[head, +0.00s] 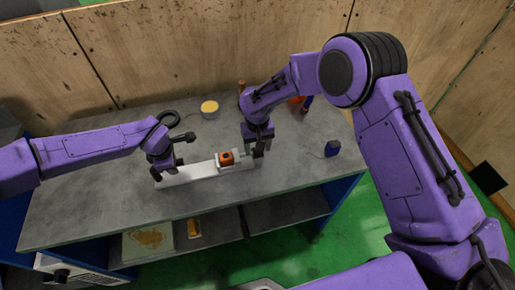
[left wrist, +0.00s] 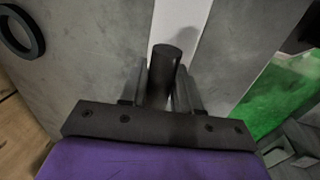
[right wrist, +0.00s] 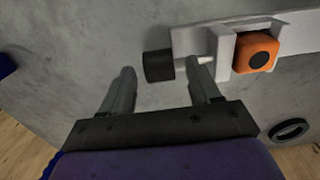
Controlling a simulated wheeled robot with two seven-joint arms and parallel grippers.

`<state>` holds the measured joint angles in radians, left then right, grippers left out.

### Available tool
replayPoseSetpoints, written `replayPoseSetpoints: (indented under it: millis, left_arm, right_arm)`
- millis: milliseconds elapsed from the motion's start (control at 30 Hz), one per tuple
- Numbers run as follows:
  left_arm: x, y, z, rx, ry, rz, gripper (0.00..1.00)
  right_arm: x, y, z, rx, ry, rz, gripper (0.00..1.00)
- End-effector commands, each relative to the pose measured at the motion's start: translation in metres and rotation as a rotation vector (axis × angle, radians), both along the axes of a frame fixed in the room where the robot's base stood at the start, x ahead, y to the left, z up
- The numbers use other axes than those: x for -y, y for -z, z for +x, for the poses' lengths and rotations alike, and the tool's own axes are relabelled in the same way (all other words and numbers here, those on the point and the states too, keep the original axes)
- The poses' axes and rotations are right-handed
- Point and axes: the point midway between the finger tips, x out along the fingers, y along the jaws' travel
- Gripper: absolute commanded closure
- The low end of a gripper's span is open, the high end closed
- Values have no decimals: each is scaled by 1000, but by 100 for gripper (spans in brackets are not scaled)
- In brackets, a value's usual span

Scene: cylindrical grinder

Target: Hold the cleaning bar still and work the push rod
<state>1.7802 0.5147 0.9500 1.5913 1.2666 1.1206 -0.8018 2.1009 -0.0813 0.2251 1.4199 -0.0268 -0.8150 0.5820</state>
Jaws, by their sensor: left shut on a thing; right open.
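The white cleaning bar (head: 190,174) lies on the grey table, with an orange block (head: 226,158) in a white holder on it. The block also shows in the right wrist view (right wrist: 256,52). My left gripper (left wrist: 168,88) is shut on a dark upright cylinder (left wrist: 165,60) at the bar's left end. In the right wrist view a black cylindrical knob (right wrist: 158,66) sticks out at the bar's other end; I cannot tell if it is the push rod's end. My right gripper (right wrist: 162,86) is open and empty close to this knob, its fingers spread.
A yellow-topped round container (head: 209,107) and a black ring (head: 168,118) stand behind the bar. A dark blue object (head: 332,149) is at the table's right. The front of the table is clear. Shelves below hold a tray (head: 148,240) and a yellow item (head: 194,228).

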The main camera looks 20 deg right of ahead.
Motion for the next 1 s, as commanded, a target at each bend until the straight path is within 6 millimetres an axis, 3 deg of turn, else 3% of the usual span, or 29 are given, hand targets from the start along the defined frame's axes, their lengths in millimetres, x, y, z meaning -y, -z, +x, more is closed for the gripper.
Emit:
replayPoseSetpoints:
  millis: [133, 400, 600, 767, 1000]
  left_arm:
    - [0, -1, 0, 1, 0, -1, 100]
    - [0, -1, 0, 2, 0, -1, 100]
    - [0, -1, 0, 2, 0, -1, 100]
    - [0, -1, 0, 2, 0, -1, 100]
    - [1, -1, 0, 1, 1, -1, 100]
  right_arm:
    - [0, 14, 0, 0, 0, 0, 38]
    - [0, 16, 0, 0, 0, 0, 38]
    - [0, 16, 0, 0, 0, 0, 100]
    - [-3, 16, 0, 1, -1, 0, 100]
    - [-32, 15, 0, 2, -1, 1, 100]
